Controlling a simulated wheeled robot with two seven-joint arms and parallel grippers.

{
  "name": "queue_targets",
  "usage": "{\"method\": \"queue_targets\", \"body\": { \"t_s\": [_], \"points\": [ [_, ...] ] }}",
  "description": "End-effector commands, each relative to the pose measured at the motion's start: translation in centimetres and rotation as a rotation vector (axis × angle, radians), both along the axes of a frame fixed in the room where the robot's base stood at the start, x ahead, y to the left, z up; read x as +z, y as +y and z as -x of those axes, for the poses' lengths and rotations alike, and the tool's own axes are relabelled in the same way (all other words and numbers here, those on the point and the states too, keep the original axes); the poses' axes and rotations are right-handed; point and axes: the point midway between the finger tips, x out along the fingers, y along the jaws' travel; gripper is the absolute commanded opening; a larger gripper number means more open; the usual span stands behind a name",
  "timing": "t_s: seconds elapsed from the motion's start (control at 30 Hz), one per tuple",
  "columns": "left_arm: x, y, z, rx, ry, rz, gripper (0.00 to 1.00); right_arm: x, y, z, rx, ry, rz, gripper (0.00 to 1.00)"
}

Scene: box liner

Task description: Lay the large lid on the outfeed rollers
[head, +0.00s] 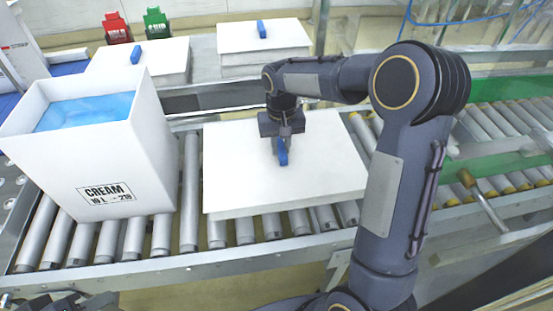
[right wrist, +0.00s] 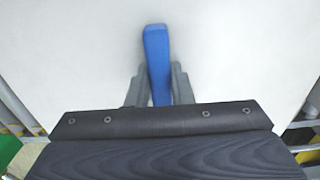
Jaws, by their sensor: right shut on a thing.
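The large white lid (head: 240,165) lies flat over the outfeed rollers (head: 189,190), just right of the white box. I cannot tell whether it touches the rollers or is held just above them. My right gripper (head: 282,146) is shut on the blue handle (head: 283,155) at the middle of the lid. In the right wrist view, the two fingers press on both sides of the blue handle (right wrist: 157,60) and the white lid (right wrist: 230,50) fills most of the picture. My left gripper is not clearly in view; only a dark arm part shows at the bottom left.
A white box (head: 140,150) marked CREAM, with a blue liner inside, stands on the rollers at left. Other white lids with blue handles (head: 135,56) (head: 262,29) lie behind. Red (head: 117,28) and green (head: 156,24) holders stand at the back. Yellow-ended rollers (head: 500,120) run at right.

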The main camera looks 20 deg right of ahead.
Motion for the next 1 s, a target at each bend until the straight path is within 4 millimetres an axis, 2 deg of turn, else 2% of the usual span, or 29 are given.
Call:
{"method": "queue_targets", "body": {
  "t_s": [0.3,0.73,0.77,0.8,0.9,1.0],
  "points": [
    [-0.8,0.0,0.0,0.0,0.0,0.0,0.36,-4.7,0.0,0.1,0.001,0.002,0.0,0.05],
    [-1.1,0.0,0.0,0.0,0.0,0.0,0.36,-5.4,0.0,0.0,0.001,-0.001,0.0,0.05],
    [-1.0,0.0,0.0,0.0,0.0,0.0,0.36,-5.4,0.0,0.0,0.001,0.0,0.0,0.21],
    [-1.0,0.0,0.0,0.0,0.0,0.0,0.36,-5.3,0.0,0.0,0.001,0.0,0.0,0.26],
    [-1.0,0.0,0.0,0.0,0.0,0.0,0.36,-5.3,0.0,0.0,0.001,0.0,0.0,0.4],
    [-1.0,0.0,0.0,0.0,0.0,0.0,0.36,-5.3,0.0,0.0,0.001,0.0,0.0,0.42]
  ]
}}
